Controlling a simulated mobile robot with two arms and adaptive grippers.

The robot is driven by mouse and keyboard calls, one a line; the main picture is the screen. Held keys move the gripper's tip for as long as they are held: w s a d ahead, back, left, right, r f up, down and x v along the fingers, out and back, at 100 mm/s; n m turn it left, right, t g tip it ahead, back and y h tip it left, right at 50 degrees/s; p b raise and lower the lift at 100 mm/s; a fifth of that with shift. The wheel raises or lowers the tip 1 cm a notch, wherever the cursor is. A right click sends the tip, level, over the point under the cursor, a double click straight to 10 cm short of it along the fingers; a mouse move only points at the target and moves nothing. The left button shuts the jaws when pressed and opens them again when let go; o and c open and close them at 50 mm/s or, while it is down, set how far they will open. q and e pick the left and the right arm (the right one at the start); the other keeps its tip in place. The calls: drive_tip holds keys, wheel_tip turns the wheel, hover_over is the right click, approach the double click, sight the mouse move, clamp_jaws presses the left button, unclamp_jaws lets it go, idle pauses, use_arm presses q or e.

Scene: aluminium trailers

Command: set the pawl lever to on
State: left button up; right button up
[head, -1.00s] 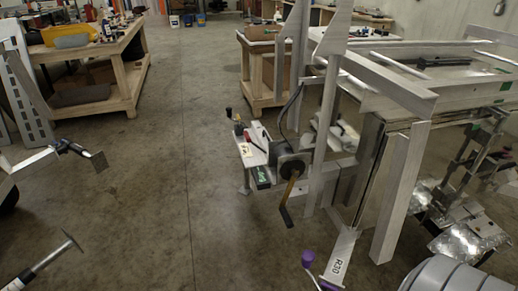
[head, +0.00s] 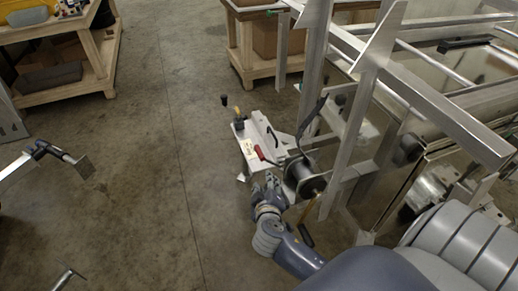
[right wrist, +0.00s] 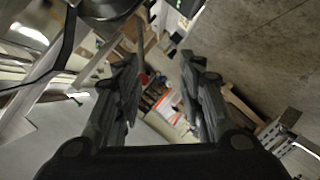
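A hand winch (head: 298,173) with a dark drum is mounted on the trailer frame near the middle of the head view. A lever with a red grip (head: 260,153) sticks out from it to the upper left; it looks like the pawl lever, but its setting cannot be read. My right gripper (head: 265,187) is just left of the winch and below the red grip, apart from that grip. In the right wrist view its two dark fingers (right wrist: 160,75) are spread with nothing held between them. Part of the winch (right wrist: 105,8) shows at the top edge there. My left gripper is out of view.
The winch crank with a black grip (head: 307,236) hangs close beside my right forearm. An upright aluminium post (head: 350,150) stands right of the winch. Wooden benches (head: 95,70) stand at the back.

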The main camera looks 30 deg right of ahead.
sight(259, 155)
drive_tip(key=shift+n+t+h, duration=0.3)
drive_tip(key=shift+n+t, duration=0.2)
drive_tip(key=shift+t, duration=0.4)
drive_tip(key=w+d, duration=0.1)
drive_tip(key=w, duration=0.2)
drive_tip(key=w+d+r+p, duration=0.1)
drive_tip(key=w+d, duration=0.1)
drive_tip(key=w, duration=0.2)
drive_tip(key=w+d, duration=0.1)
drive_tip(key=w, duration=0.3)
drive_tip(key=shift+d+r+p, duration=0.2)
drive_tip(key=shift+d+p, duration=0.1)
drive_tip(key=shift+p, duration=0.05)
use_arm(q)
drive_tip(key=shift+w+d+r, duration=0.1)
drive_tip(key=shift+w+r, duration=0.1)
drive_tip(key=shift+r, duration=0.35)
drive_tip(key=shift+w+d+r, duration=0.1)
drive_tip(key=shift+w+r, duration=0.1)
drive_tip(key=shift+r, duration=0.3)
use_arm(e)
drive_tip(key=shift+x, duration=0.9)
drive_tip(key=shift+c, duration=0.5)
drive_tip(key=shift+s, duration=0.1)
clamp_jaws()
